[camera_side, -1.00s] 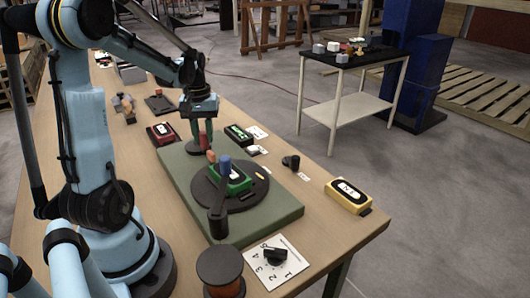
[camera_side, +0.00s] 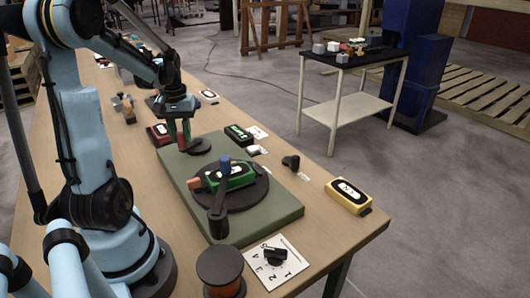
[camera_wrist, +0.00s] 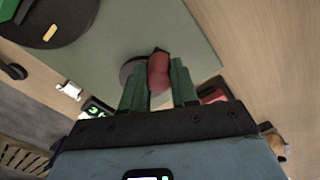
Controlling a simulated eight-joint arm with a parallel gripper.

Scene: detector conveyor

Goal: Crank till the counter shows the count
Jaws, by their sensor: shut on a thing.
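My gripper (camera_side: 180,128) is shut on the red crank handle (camera_wrist: 158,72), its green fingers on either side of it. The handle stands over a small dark crank disc (camera_side: 200,146) at the far end of the green base plate (camera_side: 270,218). A large dark turntable (camera_side: 255,196) on the same plate carries a green-cased block (camera_side: 238,181) with a white label and an orange piece (camera_side: 194,183). A green-framed counter (camera_side: 238,132) stands beyond the plate; it also shows in the wrist view (camera_wrist: 97,113), its digits too small to read surely.
A dark arm with a blue knob (camera_side: 224,162) reaches over the turntable. A numbered dial card (camera_side: 277,262) and a copper spool (camera_side: 220,270) are near the front. A yellow-cased device (camera_side: 348,195) sits at right; a red-cased one (camera_side: 160,134) is beside my gripper.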

